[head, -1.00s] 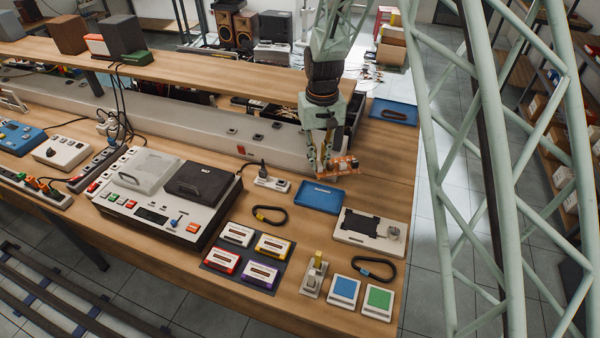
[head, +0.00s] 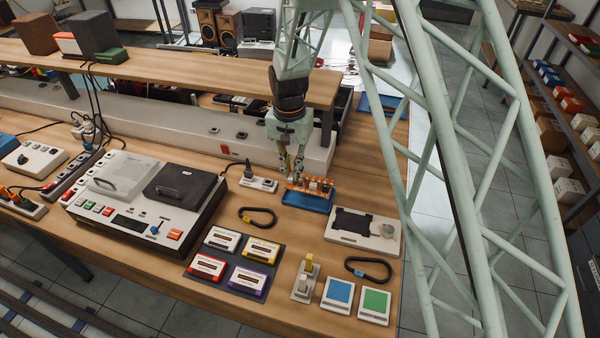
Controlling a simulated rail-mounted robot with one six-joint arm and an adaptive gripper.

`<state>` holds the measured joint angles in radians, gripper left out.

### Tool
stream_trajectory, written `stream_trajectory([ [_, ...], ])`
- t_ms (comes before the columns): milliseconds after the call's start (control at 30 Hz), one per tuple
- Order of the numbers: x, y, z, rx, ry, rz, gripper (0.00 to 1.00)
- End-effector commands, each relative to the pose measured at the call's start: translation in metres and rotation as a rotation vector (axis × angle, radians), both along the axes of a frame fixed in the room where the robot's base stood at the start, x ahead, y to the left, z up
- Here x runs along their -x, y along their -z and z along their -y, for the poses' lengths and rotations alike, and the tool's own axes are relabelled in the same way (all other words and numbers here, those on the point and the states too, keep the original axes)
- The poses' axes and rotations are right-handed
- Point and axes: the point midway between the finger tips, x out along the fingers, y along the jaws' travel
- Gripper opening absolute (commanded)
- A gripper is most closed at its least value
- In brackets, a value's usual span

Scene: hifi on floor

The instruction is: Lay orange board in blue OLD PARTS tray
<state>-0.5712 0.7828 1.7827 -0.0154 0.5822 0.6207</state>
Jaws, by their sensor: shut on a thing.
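The orange board (head: 318,184), with small parts on its top, is held by my gripper (head: 292,173). My gripper points down and is shut on the board near its left end. The board overlaps the far part of a blue tray (head: 308,201) on the bench. I cannot tell whether it touches the tray or hangs just above it. The near part of this tray looks empty. A second blue tray (head: 383,106) lies farther back, partly behind a frame strut. I cannot read a label on either tray.
A white plate with a dark part (head: 364,228) lies right of the near tray. A small white switch block (head: 259,184) stands to its left. A black carabiner (head: 257,217) and several cassettes (head: 208,266) lie nearer. A raised shelf (head: 190,80) runs behind.

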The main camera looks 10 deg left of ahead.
Motion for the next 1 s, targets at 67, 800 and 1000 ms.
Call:
stream_trajectory([
  [67,0.001,0.001,-0.002,0.0,0.005,0.0,0.01],
  [800,0.001,0.007,-0.002,0.0,0.006,0.0,0.01],
  [1000,0.001,0.016,-0.002,0.0,0.006,0.0,0.01],
])
